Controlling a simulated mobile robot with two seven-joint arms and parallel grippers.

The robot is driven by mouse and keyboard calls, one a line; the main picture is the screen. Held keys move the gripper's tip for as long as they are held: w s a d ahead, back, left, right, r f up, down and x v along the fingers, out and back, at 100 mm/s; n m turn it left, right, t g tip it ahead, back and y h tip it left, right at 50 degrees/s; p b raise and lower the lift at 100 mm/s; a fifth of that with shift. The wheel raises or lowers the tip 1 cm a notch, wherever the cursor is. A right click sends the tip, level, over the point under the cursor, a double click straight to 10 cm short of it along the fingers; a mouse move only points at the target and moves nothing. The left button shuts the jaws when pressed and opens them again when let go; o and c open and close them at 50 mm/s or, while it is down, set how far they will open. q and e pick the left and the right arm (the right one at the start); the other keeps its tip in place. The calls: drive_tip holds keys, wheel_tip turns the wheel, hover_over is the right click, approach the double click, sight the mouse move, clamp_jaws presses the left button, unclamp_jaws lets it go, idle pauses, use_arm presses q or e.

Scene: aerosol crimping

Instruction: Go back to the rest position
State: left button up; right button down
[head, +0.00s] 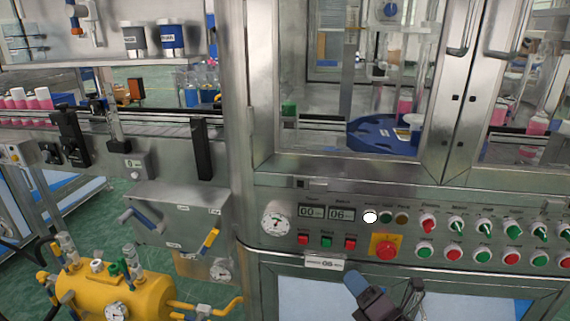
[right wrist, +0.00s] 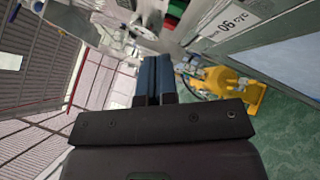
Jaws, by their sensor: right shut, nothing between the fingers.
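My right gripper (head: 372,290) is at the bottom of the head view, in front of the lower part of the crimping machine's control panel (head: 262,190). Its fingers are shut with nothing between them. In the right wrist view the two blue-tipped fingers (right wrist: 153,78) lie side by side. They point toward the machine and appear clear of it, though the exact gap is hard to judge. My left gripper is not in view.
The panel carries a gauge (head: 276,221), a red emergency button on yellow (head: 386,248) and rows of knobs. A yellow tank (head: 140,291) stands at lower left; it also shows in the right wrist view (right wrist: 232,88). A conveyor with pink bottles (head: 38,98) runs at left.

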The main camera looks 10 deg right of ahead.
use_arm(q)
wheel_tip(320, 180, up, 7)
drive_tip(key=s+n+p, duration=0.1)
drive_tip(key=p, duration=1)
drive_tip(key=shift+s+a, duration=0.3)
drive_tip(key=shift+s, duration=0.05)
use_arm(e)
drive_tip(key=s+d+f+m+g+h, duration=0.1)
drive_tip(key=s+d+m+g+h, duration=0.1)
drive_tip(key=s+m, duration=0.7)
drive_tip(key=s+d+f+m+g+h, duration=0.2)
drive_tip(key=s+m+h, duration=0.2)
drive_tip(key=s+m, duration=0.5)
drive_tip(key=s+d+f+m+g+h, duration=0.1)
drive_tip(key=s+d+m+g+h, duration=0.2)
drive_tip(key=s+m, duration=0.7)
drive_tip(key=s, duration=0.7)
drive_tip(key=shift+f, duration=0.4)
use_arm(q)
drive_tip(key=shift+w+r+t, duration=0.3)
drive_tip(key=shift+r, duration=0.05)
use_arm(e)
drive_tip(key=shift+d, duration=0.1)
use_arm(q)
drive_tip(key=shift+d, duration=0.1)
